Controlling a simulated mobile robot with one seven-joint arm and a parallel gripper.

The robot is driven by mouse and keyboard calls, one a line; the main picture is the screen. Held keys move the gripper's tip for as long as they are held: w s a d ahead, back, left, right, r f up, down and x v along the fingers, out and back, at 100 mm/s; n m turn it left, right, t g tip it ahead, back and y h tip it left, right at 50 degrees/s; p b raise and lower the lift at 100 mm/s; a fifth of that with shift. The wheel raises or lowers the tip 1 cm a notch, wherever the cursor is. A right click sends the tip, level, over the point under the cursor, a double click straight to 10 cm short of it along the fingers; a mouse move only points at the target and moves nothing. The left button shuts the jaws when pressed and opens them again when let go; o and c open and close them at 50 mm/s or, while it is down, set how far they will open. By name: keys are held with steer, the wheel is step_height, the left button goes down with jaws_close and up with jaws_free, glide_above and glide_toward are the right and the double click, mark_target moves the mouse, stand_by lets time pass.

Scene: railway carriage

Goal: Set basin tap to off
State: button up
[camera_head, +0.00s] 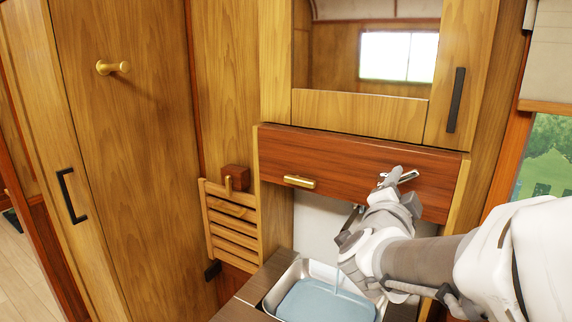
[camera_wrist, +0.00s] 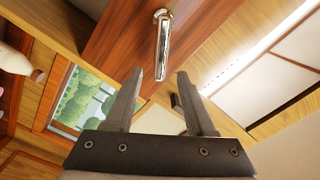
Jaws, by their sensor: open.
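The tap's chrome lever (camera_wrist: 162,45) is mounted on a reddish wooden panel in the wrist view. Its free end reaches between my fingertips in the picture; I cannot tell whether they touch it. In the head view the lever (camera_head: 408,177) shows as a small bright bar beside my gripper (camera_head: 393,176). My gripper (camera_wrist: 157,80) is open, with a finger on either side of the lever's end. A metal basin (camera_head: 270,297) below holds bluish water (camera_head: 325,302). A thin pale stream (camera_head: 337,280) seems to fall into it. My arm hides the basin's right side.
The panel (camera_head: 345,165) carries a brass handle (camera_head: 299,181) left of the lever. Above is a mirror (camera_head: 345,50) and a cabinet door with a black handle (camera_head: 455,100). A slatted wooden rack (camera_head: 232,235) hangs at left. A window (camera_head: 545,155) is at right.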

mark_target(406, 178)
steer(key=x, duration=0.6)
jaws_close()
stand_by(1.4)
